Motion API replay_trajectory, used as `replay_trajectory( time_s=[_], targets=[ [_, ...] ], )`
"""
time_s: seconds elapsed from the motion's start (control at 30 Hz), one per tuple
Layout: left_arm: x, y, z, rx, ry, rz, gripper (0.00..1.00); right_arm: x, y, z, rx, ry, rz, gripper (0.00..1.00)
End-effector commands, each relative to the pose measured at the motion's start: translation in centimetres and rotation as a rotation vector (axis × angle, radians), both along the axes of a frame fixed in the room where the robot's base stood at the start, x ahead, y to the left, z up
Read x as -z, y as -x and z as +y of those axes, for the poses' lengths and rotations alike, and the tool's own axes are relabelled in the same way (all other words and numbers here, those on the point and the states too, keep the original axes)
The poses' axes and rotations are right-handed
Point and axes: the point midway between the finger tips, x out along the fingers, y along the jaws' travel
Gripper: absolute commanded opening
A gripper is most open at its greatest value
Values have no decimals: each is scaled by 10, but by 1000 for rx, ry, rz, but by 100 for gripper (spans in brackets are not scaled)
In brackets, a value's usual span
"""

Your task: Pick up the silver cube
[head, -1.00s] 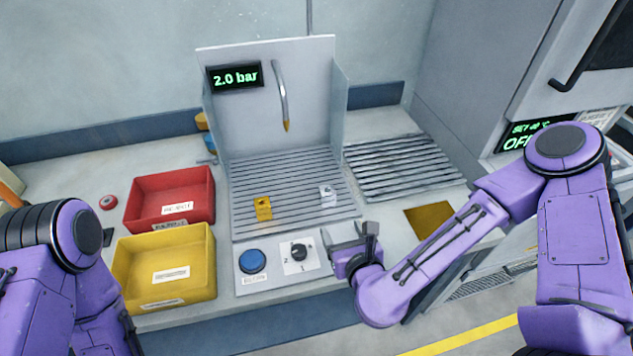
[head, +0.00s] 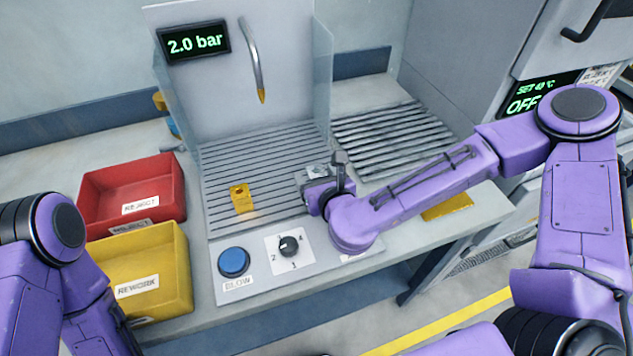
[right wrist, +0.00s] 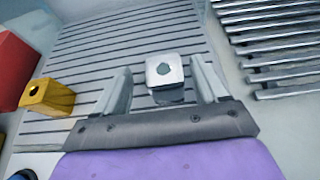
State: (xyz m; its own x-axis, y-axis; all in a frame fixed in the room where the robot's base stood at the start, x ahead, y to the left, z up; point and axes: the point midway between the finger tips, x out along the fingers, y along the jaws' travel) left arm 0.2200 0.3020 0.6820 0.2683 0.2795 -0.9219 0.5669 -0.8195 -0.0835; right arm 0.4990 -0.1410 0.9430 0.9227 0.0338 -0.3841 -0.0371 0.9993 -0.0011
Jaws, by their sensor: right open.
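The silver cube (right wrist: 165,72) has a dark hole in its top and sits on the ribbed plate of the blow-off station. In the right wrist view it lies between and slightly beyond the fingers of my right gripper (right wrist: 163,85), which is open. In the head view the cube (head: 316,171) is partly hidden by my right gripper (head: 325,178). A gold cube (head: 241,198) with a hole stands to its left on the same plate, also seen in the right wrist view (right wrist: 46,96). My left arm shows at the left edge of the head view; its gripper is out of view.
A red reject bin (head: 133,208) and a yellow rework bin (head: 140,279) stand at the left. A blue button (head: 234,261) and a dial (head: 289,246) are at the front. A nozzle (head: 255,70) hangs above the plate. A slatted rack (head: 395,138) is at the right.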

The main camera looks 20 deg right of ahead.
Motion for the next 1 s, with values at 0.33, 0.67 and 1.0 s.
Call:
replay_trajectory(
  time_s=[0.33, 0.67, 1.0],
  targets=[
    [2, 0, 0, 0, 0, 0, 65, 13, -36, -2, 2, 0, 0, 72],
    [2, 0, 0, 0, 0, 0, 65, 13, -35, -3, 3, 0, 0, 4],
    [-9, 0, 0, 0, 0, 0, 65, -3, -36, -1, -1, -1, -3, 0]
  ],
)
